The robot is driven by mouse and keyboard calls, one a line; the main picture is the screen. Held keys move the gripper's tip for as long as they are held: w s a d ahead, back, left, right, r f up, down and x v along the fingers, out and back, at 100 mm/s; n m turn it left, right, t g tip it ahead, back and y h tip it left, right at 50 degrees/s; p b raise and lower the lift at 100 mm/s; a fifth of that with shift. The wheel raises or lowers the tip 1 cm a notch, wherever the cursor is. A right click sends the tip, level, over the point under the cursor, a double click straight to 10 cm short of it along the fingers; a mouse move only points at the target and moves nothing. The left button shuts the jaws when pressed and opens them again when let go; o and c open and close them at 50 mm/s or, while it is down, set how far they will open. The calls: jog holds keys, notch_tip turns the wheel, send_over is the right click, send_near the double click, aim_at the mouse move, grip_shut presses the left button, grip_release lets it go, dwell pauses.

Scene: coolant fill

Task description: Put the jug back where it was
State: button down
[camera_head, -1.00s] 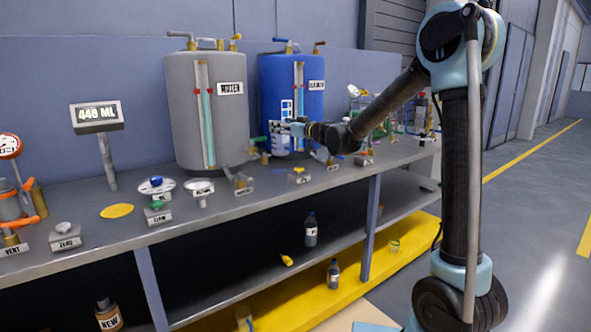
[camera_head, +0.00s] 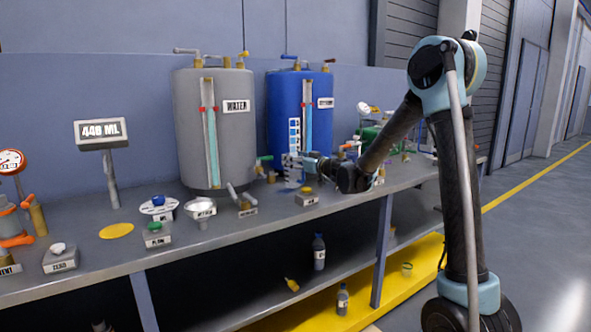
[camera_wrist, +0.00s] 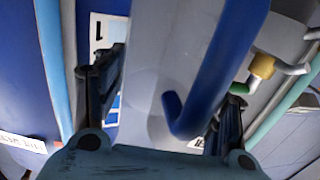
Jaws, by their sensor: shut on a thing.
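The jug (camera_head: 292,172) is pale with blue markings and looks upright in front of the blue tank, over the bench. My gripper (camera_head: 303,164) reaches it from the right and is shut on it. In the wrist view, the pale jug body (camera_wrist: 152,80) and its blue handle (camera_wrist: 232,55) fill the space between my fingers (camera_wrist: 160,105). Whether the jug's base touches the bench is too small to tell. A flat yellow disc (camera_head: 116,231) lies bare on the bench at left.
The grey water tank (camera_head: 190,130) stands left of the blue tank (camera_head: 275,100). A display (camera_head: 101,132) reads about 440 ML. A funnel-like white piece (camera_head: 200,208), labelled buttons (camera_head: 153,236) and valves (camera_head: 241,198) crowd the bench's front. Bottles (camera_head: 319,252) stand on the lower shelf.

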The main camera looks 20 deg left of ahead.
jog(key=shift+f, duration=1.4)
jog(key=shift+c, duration=1.9)
grip_release()
jog(key=shift+f, duration=0.1)
jog(key=v, duration=1.2)
jog(key=shift+s, duration=0.1)
